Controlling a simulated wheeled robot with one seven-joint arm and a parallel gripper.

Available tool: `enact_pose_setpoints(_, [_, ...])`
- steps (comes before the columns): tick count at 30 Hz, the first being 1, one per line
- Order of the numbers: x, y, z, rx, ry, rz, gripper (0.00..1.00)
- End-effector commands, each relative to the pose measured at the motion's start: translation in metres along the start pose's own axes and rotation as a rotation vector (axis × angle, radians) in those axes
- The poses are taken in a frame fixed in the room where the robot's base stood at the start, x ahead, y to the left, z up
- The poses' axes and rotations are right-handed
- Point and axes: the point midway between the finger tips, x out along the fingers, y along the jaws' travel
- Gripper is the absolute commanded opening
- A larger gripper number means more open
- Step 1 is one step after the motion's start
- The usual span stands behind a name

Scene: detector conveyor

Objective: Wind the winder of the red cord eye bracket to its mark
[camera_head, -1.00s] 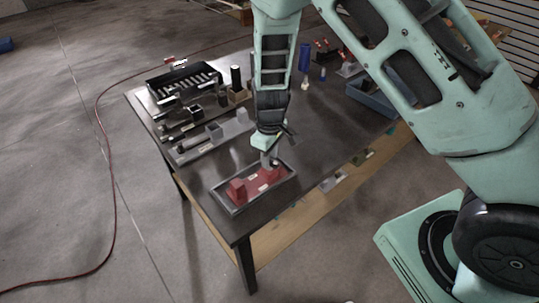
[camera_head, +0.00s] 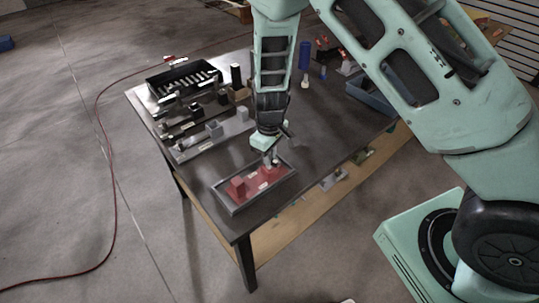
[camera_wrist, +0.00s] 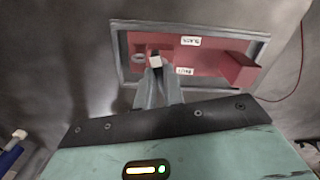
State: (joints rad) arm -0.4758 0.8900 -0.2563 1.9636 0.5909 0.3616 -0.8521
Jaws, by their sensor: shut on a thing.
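The red cord eye bracket (camera_head: 254,182) lies in a shallow grey-rimmed tray (camera_head: 233,211) near the table's front corner. In the wrist view the red bracket (camera_wrist: 206,60) has a raised red block (camera_wrist: 238,69) at the right and two white labels. A small pale winder piece (camera_wrist: 155,61) stands at its left end. My gripper (camera_head: 271,160) points down over that end of the bracket. In the wrist view my gripper (camera_wrist: 156,75) is shut on the pale winder piece, and the fingers hide part of it. The mark cannot be made out.
Grey and black fixtures (camera_head: 214,130) stand along the table's left side, with a black rack (camera_head: 184,78) behind them. A blue bin (camera_head: 371,95) and a blue cylinder (camera_head: 305,54) are at the back right. The dark tabletop right of the tray is clear.

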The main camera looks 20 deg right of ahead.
Motion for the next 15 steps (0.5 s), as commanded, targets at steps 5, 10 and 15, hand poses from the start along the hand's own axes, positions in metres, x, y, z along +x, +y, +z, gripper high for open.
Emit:
enact_pose_setpoints(5, [-0.0006, 0.0005, 0.0, 0.11, 0.001, 0.0, 0.0])
enact_pose_setpoints(10, [-0.0008, 0.0005, 0.0, 0.257, 0.0, 0.0, 0.0])
enact_pose_setpoints(15, [-0.0009, 0.0, -0.0002, 0.419, 0.0, 0.0, 0.0])
